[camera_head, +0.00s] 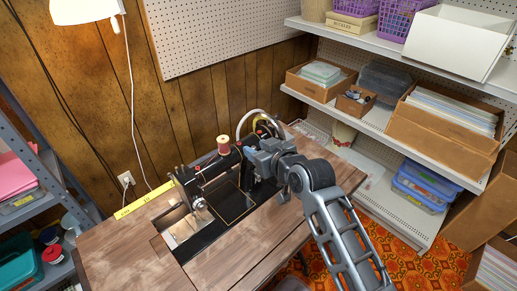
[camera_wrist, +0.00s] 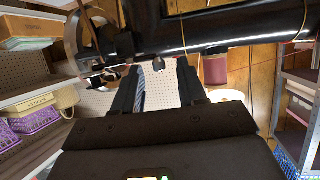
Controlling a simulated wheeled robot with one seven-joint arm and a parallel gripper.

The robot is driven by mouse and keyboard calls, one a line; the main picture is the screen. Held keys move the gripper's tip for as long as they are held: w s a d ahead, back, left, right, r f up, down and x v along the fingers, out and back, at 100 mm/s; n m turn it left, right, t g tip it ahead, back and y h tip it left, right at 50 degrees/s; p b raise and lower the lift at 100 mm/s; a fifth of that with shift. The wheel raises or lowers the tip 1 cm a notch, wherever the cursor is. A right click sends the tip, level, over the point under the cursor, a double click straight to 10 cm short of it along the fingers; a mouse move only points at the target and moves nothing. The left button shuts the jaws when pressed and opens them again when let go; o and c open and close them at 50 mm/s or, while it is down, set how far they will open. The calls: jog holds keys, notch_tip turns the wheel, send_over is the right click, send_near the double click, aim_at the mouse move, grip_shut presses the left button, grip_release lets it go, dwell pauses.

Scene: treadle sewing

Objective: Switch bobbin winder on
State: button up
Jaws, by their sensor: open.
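The black treadle sewing machine (camera_head: 222,166) stands on a wooden table, its pale-rimmed handwheel (camera_head: 262,114) at the right end. My gripper (camera_head: 258,158) is over that end, and my arm hides part of it. In the wrist view, the machine's black body (camera_wrist: 225,25) crosses the top and the handwheel (camera_wrist: 84,38) is at the upper left. My gripper (camera_wrist: 158,68) is open there, its two dark fingers apart, with nothing seen held between them. The bobbin winder is not clearly distinguishable near the handwheel, and its setting cannot be told.
A thread spool (camera_head: 223,145) stands on top of the machine; a reddish spool (camera_wrist: 215,68) shows right of the fingers. A yellow ruler strip (camera_head: 145,200) lies along the table's back edge. Loaded shelves (camera_head: 345,108) stand close on the right. The front tabletop (camera_head: 235,250) is clear.

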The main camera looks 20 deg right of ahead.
jog(key=shift+c, duration=0.5)
grip_shut()
